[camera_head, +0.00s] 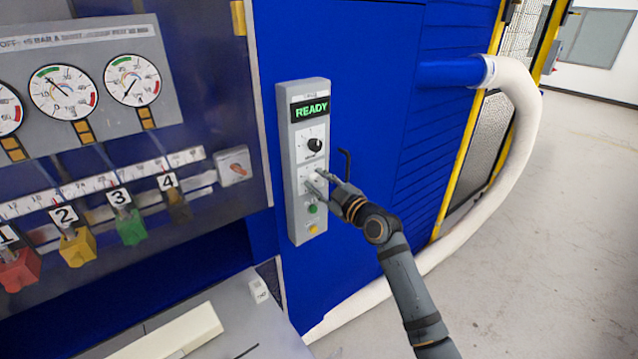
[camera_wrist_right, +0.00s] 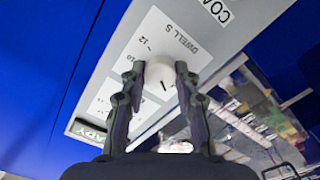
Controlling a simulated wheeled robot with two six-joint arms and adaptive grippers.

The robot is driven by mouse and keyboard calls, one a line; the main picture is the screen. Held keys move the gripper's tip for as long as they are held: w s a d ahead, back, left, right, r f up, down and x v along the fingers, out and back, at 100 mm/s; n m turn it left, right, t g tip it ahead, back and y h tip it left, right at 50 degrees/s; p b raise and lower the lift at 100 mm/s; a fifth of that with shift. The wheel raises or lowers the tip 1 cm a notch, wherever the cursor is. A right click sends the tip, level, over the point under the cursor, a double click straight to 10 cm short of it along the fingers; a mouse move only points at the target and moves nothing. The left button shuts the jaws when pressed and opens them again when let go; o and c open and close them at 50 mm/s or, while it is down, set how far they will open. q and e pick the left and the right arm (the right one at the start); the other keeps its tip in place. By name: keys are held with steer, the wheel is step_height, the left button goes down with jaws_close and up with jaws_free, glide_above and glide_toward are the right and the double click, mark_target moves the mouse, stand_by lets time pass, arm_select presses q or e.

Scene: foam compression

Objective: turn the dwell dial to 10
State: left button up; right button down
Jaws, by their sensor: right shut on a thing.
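The dwell dial is a pale round knob (camera_wrist_right: 160,77) on a white plate marked "DWELL S" in the right wrist view. Numbers 12 and 10 show beside it. A short dark mark shows on the knob; I cannot tell exactly which number it points at. My right gripper (camera_wrist_right: 158,78) is shut on the knob, one finger on each side. In the head view my right gripper (camera_head: 320,182) is at the middle of the grey control panel (camera_head: 290,215), covering most of the dial. My left gripper is not in view.
The panel's green "READY" display (camera_head: 310,107) and a black dial (camera_head: 314,145) are above my gripper. A green button (camera_head: 312,209) and a yellow one (camera_head: 313,229) are just below. A black hooked handle (camera_head: 345,163) is close on the right. A white hose (camera_head: 525,110) curves further right.

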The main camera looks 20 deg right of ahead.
steer(key=m, duration=0.2)
steer(key=shift+m, duration=0.4)
steer(key=m, duration=0.2)
steer(key=shift+m, duration=0.4)
steer(key=m+p, duration=0.1)
steer(key=m, duration=0.1)
steer(key=shift+m, duration=0.3)
steer(key=m+p, duration=0.1)
steer(key=m, duration=0.2)
steer(key=shift+d+m, duration=0.1)
steer(key=shift+m, duration=0.2)
steer(key=m+p, duration=0.3)
steer(key=m, duration=0.3)
steer(key=m+p, duration=0.2)
steer(key=m, duration=0.2)
steer(key=shift+f+m, duration=0.1)
steer(key=shift+m, duration=0.2)
steer(key=shift+m+p, duration=0.5)
steer(key=shift+m, duration=0.8)
steer(key=shift+f, duration=0.1)
